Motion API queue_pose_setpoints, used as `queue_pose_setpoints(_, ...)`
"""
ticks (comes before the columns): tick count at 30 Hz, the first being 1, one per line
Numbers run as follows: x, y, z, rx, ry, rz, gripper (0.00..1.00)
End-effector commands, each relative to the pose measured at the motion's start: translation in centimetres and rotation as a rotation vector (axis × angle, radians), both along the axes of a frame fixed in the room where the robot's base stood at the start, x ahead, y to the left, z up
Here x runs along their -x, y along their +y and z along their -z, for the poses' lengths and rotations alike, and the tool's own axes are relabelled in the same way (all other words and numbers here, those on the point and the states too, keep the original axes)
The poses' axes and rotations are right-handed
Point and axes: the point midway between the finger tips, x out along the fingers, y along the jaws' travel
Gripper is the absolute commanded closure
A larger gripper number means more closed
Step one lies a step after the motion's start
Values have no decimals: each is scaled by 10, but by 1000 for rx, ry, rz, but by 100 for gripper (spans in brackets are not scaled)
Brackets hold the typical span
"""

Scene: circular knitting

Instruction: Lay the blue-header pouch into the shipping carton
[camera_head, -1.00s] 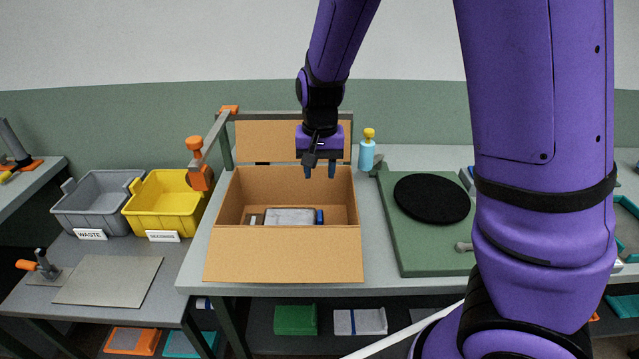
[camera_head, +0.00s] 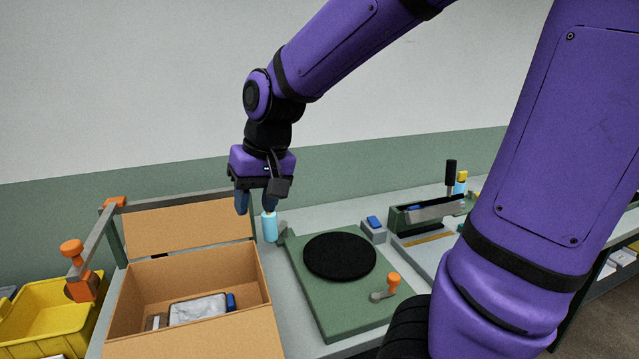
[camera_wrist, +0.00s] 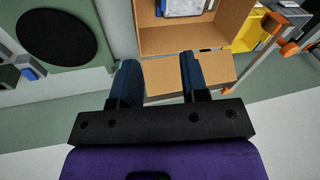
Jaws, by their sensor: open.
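The shipping carton (camera_head: 195,268) stands open on the bench, its back flap raised. It also shows at the top of the wrist view (camera_wrist: 160,40). The blue-header pouch (camera_head: 198,309) lies flat inside the carton, its clear body with pale contents to the left and its blue header (camera_head: 230,301) at the right. Part of it shows in the wrist view (camera_wrist: 182,6). My gripper (camera_head: 255,211) is open and empty, raised behind the carton's back right corner. Its two dark blue fingers (camera_wrist: 160,72) are apart in the wrist view.
A blue bottle (camera_head: 269,228) stands below my gripper. A green board with a black disc (camera_head: 340,257) lies right of the carton. A yellow bin (camera_head: 45,309) stands at left, and an orange-knobbed clamp arm (camera_head: 82,275) runs along the carton's left side.

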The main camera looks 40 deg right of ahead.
Motion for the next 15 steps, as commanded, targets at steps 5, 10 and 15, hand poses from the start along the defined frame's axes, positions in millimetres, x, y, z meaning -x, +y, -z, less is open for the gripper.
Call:
queue_pose_setpoints(5, 39, -12, -31, 24, -95, -49, 59)
queue_pose_setpoints(10, 77, -20, -51, 79, -177, -90, 59)
queue_pose_setpoints(15, 110, -25, -63, 150, -243, -119, 59)
